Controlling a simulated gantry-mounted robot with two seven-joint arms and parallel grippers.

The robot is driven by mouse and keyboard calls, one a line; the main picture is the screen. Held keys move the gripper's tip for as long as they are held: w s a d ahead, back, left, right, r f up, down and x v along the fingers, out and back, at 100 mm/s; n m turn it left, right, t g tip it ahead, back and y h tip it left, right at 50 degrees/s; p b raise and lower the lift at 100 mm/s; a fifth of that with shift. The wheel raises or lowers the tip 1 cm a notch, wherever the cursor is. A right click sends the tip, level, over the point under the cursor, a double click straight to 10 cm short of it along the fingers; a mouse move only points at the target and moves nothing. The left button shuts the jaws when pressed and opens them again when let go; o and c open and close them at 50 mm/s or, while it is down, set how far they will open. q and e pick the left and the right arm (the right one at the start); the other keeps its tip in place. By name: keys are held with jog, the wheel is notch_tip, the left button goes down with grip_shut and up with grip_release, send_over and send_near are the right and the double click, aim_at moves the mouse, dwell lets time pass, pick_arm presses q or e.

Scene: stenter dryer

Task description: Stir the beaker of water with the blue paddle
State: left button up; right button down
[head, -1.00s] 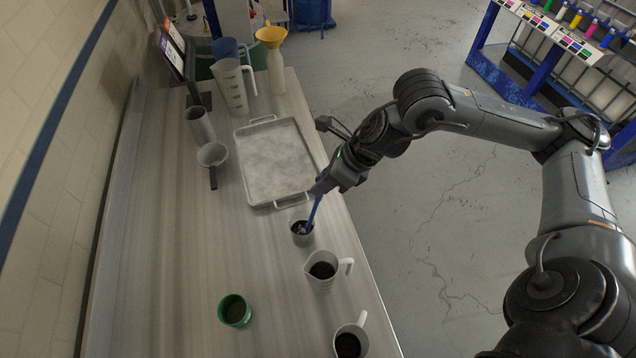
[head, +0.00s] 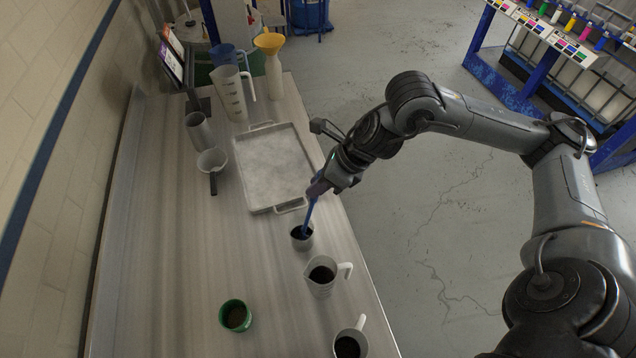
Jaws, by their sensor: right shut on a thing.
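The blue paddle (head: 309,213) is in my right gripper (head: 319,188), which is shut on its upper part. My left gripper is not in view.
A white tray (head: 247,175) lies behind the beaker. Pitchers with dark contents (head: 319,285) (head: 347,345) stand in front, and a green cup (head: 235,315) at front left. The bench's left middle is clear.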

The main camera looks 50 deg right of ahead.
jog(key=shift+s+d+r+p, duration=0.15)
jog(key=shift+r+p, duration=0.25)
jog(key=shift+r, duration=0.4)
jog(key=shift+d+r+p, duration=0.15)
jog(key=shift+r+p, duration=0.2)
jog(key=shift+r, duration=0.4)
jog(key=shift+s+d+r+p, duration=0.15)
jog(key=shift+r+p, duration=0.4)
jog(key=shift+r, duration=0.4)
jog(key=shift+s+d+r+p, duration=0.15)
jog(key=shift+r+p, duration=0.35)
jog(key=shift+r, duration=0.5)
jog(key=shift+s+d+r+p, duration=0.1)
jog(key=shift+d+r+p, duration=0.1)
jog(key=shift+r+p, duration=0.55)
jog(key=shift+r, duration=0.2)
jog(key=shift+r, duration=0.15)
